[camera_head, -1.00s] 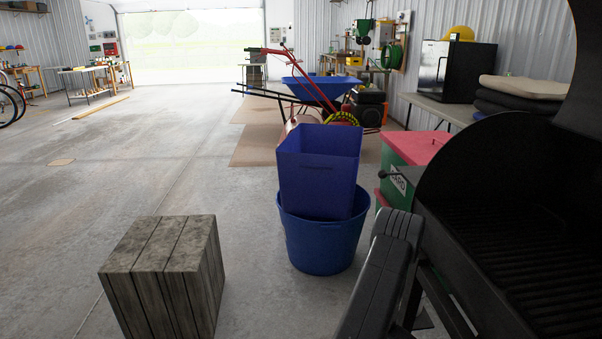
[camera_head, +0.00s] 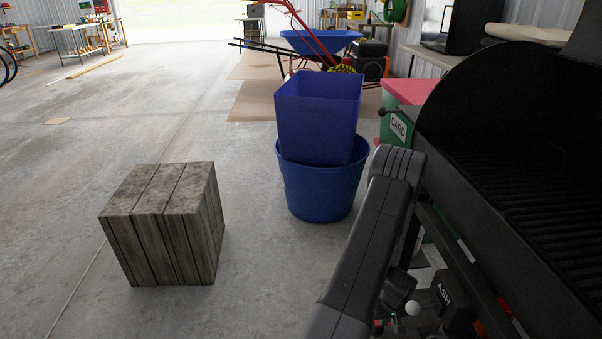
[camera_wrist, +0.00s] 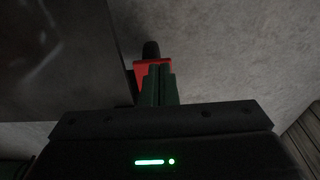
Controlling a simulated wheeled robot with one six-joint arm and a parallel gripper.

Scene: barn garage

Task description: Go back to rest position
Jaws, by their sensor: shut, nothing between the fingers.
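My gripper (camera_wrist: 158,84) shows in the wrist view as two dark green fingers side by side, closed together with nothing seen between them. A red piece with a black end (camera_wrist: 152,66) shows just beyond the fingertips; I cannot tell what it is or whether they touch it. Grey concrete floor (camera_wrist: 225,55) lies behind. In the head view my dark arm rises at the lower right, beside the black grill (camera_head: 470,190). The gripper is not clear there.
A grey wooden block (camera_head: 165,225) stands on the floor at left. A blue square bin (camera_head: 318,115) sits in a round blue tub (camera_head: 320,190) at centre. A green box with red lid (camera_head: 405,92) stands by the grill. Floor at left is mostly clear.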

